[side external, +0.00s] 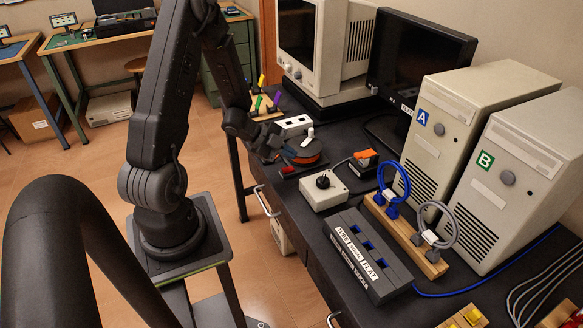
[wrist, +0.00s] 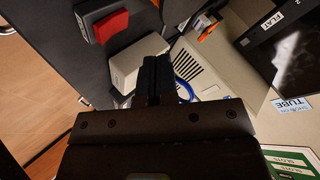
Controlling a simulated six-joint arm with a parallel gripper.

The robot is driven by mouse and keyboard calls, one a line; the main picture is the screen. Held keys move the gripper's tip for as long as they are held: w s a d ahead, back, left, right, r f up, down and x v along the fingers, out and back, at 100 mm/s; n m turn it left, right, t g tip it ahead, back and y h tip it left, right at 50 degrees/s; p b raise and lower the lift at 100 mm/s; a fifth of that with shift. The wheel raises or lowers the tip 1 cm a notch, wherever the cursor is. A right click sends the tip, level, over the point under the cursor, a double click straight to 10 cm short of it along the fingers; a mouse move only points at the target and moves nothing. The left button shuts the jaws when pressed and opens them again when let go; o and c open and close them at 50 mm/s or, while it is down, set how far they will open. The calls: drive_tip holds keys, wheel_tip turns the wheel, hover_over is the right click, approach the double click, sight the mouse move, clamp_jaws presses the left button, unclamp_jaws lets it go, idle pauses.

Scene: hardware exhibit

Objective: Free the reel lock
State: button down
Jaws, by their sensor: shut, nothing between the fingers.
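A low round dark and orange-red piece (side external: 305,155), which looks like the reel, sits on the dark bench beside the white joystick box. I cannot make out a lock on it. My gripper (side external: 279,152) is beside it on the left, partly overlapping it in the picture, so I cannot tell if they touch. In the wrist view my gripper's fingers (wrist: 154,75) are together with nothing between them. A red block on a grey piece (wrist: 112,27) shows at the upper left of the wrist view, apart from the fingers; I cannot tell whether it is the lock.
The joystick box (side external: 323,191) stands just in front of the round piece. A white switch box (side external: 293,126) and an orange-topped item (side external: 365,158) are close by. Blue and grey cable rings (side external: 394,182) stand on a wooden block. A labelled slotted box (side external: 367,255) lies nearer.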

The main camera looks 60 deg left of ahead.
sight(287, 170)
drive_tip(key=shift+s+r, duration=0.2)
drive_tip(key=shift+r, duration=1.3)
drive_tip(key=w+d+r+n+y, duration=0.1)
drive_tip(key=d+r+n+y, duration=0.25)
drive_tip(key=r, duration=0.45)
drive_tip(key=w+d+r+n+y, duration=0.1)
drive_tip(key=d+r+n+y, duration=0.1)
drive_tip(key=r+n+y, duration=0.45)
drive_tip(key=s+d+r+n+g+h, duration=0.2)
drive_tip(key=s+d+r+h, duration=0.1)
drive_tip(key=s+d, duration=0.4)
drive_tip(key=s+d+r+n+g+h, duration=0.2)
drive_tip(key=s+d+r+h, duration=0.1)
drive_tip(key=s+d, duration=0.4)
drive_tip(key=shift+s+d+r, duration=0.15)
drive_tip(key=shift+s+d, duration=0.1)
drive_tip(key=shift+d, duration=0.85)
